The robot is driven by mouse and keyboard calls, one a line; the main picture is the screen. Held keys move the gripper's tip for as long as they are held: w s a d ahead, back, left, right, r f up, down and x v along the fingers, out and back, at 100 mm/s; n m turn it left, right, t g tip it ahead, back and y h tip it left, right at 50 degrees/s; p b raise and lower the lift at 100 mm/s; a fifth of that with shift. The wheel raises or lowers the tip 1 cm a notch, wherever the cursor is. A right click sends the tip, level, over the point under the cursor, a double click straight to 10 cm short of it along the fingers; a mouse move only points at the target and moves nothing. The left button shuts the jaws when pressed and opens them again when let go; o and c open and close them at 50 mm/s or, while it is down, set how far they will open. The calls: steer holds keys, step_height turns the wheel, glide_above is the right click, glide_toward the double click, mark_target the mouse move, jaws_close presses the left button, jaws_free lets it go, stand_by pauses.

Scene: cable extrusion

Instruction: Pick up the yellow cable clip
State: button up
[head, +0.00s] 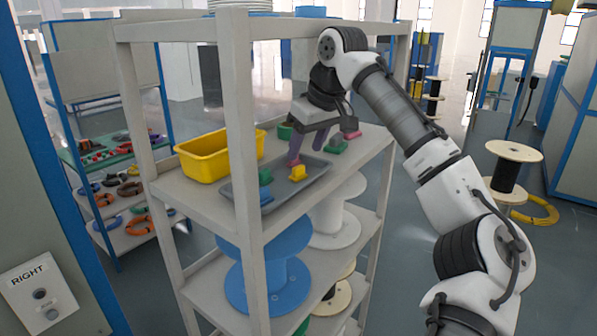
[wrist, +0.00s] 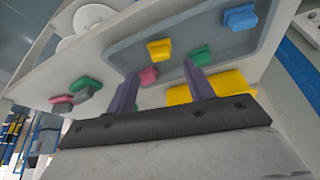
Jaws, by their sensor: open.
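The yellow cable clip (head: 298,174) lies in the shallow grey tray (head: 232,190) on the upper shelf. In the wrist view the yellow clip (wrist: 159,50) shows just beyond the fingertips and between them. My gripper (head: 307,157) is open and empty, its purple fingers pointing down above the tray. In the wrist view my gripper (wrist: 160,69) has both fingers apart from the yellow clip. A pink clip (wrist: 148,76) and a green clip (wrist: 201,55) lie near the yellow one. A blue clip (wrist: 239,18) lies farther along the tray.
A yellow bin (head: 210,158) stands beside the tray. Outside the tray lie a green clip (head: 337,146) and a pink clip (head: 352,135). A pale shelf post (head: 237,130) rises in front of the tray. Blue and white spools stand on the shelf below.

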mark_target(298, 166)
steer(key=shift+p+x, duration=1.05)
steer(key=shift+x, duration=1.75)
steer(key=c, duration=1)
steer(key=shift+r, duration=0.1)
steer(key=shift+c, duration=0.2)
